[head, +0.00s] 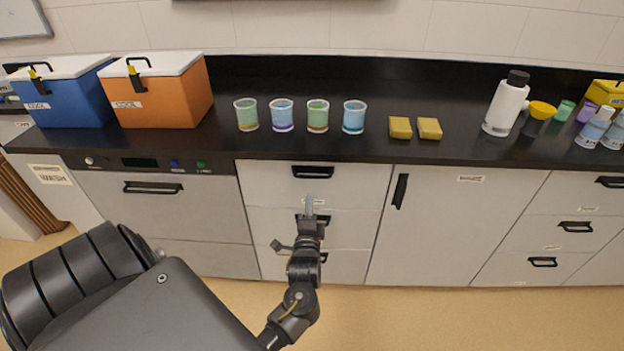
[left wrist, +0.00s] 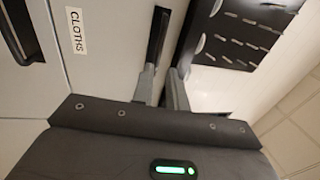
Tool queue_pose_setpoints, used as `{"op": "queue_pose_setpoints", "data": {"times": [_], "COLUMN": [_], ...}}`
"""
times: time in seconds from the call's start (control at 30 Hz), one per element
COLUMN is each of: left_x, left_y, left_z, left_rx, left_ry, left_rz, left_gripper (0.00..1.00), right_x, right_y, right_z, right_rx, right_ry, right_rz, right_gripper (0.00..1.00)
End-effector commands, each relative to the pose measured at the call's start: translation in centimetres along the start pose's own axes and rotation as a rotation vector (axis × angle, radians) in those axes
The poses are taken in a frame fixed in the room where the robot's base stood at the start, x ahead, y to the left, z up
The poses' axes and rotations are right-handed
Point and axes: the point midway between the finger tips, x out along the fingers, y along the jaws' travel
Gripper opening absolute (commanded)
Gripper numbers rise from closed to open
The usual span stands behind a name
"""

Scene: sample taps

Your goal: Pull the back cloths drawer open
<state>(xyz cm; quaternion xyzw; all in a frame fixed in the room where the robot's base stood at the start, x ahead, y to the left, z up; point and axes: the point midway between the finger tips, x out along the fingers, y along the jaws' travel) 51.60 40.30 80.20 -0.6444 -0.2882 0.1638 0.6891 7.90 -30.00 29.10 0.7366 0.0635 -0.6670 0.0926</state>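The cloths drawer (head: 268,185) is the top drawer in the pale cabinet under the black worktop, and it looks shut. Its black handle (head: 312,172) shows above a small label. In the left wrist view the CLOTHS label (left wrist: 76,31) is readable sideways, with the dark handle (left wrist: 158,38) to its right. My left gripper (head: 309,203) is in front of this drawer, just below the handle in the head view. It also shows in the left wrist view (left wrist: 163,82), fingers apart near the handle's end. I cannot tell whether they touch it. My right gripper is not in view.
More drawers lie below, one with a handle (left wrist: 20,32) in the left wrist view. A cupboard door (head: 450,225) stands to the right and an appliance panel (head: 160,205) to the left. Cups, yellow sponges (head: 400,128) and cool boxes stand on the worktop (head: 270,150).

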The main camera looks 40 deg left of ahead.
Motion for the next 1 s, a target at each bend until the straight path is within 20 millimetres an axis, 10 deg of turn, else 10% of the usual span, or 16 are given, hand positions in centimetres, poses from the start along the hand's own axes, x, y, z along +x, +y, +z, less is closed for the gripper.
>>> {"op": "queue_pose_setpoints", "data": {"times": [0.7, 1.0], "left_x": [9.6, 10.8], "left_y": [0.1, 0.1], "left_z": [-0.1, -0.1], "left_rx": [0.000, -0.002], "left_ry": [0.004, 0.003], "left_rz": [0.002, 0.003], "left_gripper": [0.15, 0.15], "right_x": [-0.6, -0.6], "right_y": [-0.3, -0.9], "right_z": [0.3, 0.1], "right_rx": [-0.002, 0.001], "right_ry": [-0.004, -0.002], "right_rz": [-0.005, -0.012], "right_gripper": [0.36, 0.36]}}
